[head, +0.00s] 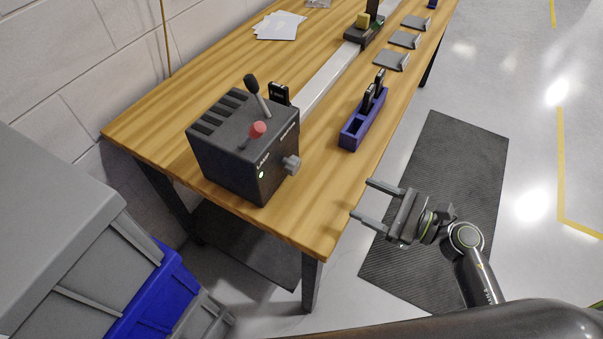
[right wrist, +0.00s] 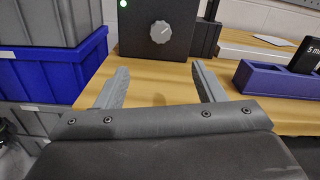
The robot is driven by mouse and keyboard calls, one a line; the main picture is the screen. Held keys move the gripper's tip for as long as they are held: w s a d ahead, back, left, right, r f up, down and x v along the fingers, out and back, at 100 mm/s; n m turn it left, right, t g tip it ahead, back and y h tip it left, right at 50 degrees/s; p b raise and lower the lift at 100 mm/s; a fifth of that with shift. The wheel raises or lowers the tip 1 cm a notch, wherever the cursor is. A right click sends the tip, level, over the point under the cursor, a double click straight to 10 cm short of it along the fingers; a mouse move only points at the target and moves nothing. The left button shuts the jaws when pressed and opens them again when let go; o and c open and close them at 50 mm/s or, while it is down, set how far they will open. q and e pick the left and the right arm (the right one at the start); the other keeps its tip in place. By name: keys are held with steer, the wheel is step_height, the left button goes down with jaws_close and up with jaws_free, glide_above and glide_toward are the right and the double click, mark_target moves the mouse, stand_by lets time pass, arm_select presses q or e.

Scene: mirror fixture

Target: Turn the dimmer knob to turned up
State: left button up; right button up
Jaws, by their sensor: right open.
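The dimmer knob (head: 291,165) is a grey knob on the front face of a black lamp box (head: 238,160) on the near end of the wooden table. In the right wrist view the knob (right wrist: 161,32) is ahead of my fingers, with a light pointer mark on it. A green light (head: 262,175) glows beside it. My right gripper (head: 363,198) is open and empty, off the table's right edge, its fingers pointing toward the box. The gripper also shows in the right wrist view (right wrist: 158,82), apart from the knob. My left gripper is not in view.
A red-knobbed lever (head: 257,129) and a black-tipped stick (head: 252,84) rise from the box top. A blue holder (head: 352,132) with black items stands to its right. Grey and blue bins (head: 147,290) are at lower left. Bare tabletop (head: 310,215) lies before the knob.

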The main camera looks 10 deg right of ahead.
steer(key=p, duration=0.2)
glide_toward(297, 168)
steer(key=p+x, duration=0.3)
steer(key=x, duration=0.4)
steer(key=shift+w+a+r, duration=0.15)
steer(key=shift+w+a, duration=0.1)
steer(key=shift+a, duration=0.05)
arm_select(q)
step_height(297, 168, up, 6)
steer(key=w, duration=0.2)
steer(key=shift+p, duration=0.3)
arm_select(e)
steer(key=shift+x, duration=0.8)
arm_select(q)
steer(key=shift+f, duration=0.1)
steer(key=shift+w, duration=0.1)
arm_select(e)
steer(key=c, duration=1)
